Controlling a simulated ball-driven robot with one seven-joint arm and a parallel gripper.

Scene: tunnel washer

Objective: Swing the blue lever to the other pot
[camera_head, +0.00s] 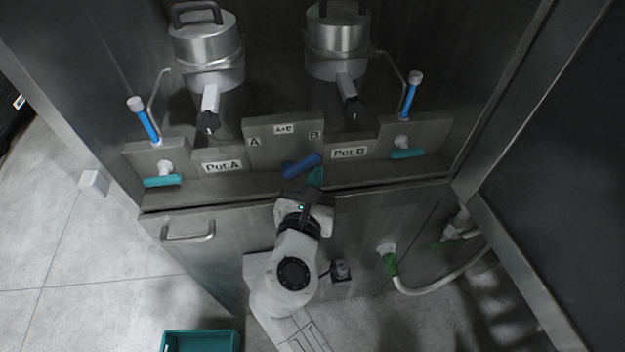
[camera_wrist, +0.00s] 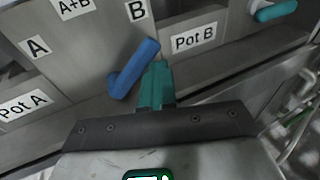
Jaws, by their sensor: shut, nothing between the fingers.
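The blue lever (camera_head: 302,166) is on the front of the middle panel, between the Pot A label (camera_head: 223,166) and the Pot B label (camera_head: 349,153). It slants up to the right, its upper end toward the B mark (camera_head: 314,135). In the wrist view the lever (camera_wrist: 134,70) also leans up to the right, below the B mark (camera_wrist: 137,11). My gripper (camera_head: 317,177) has teal fingers. They are shut with nothing between them, just right of the lever, on its Pot B side. The fingers (camera_wrist: 156,75) come very close to the lever; I cannot tell whether they touch.
Pot A (camera_head: 207,45) and Pot B (camera_head: 337,42) stand behind the panel. Teal-handled taps (camera_head: 162,181) (camera_head: 407,154) stick out on both sides. A drawer handle (camera_head: 188,231) is at lower left, a pale hose (camera_head: 435,285) at lower right. A teal crate (camera_head: 201,334) is on the floor.

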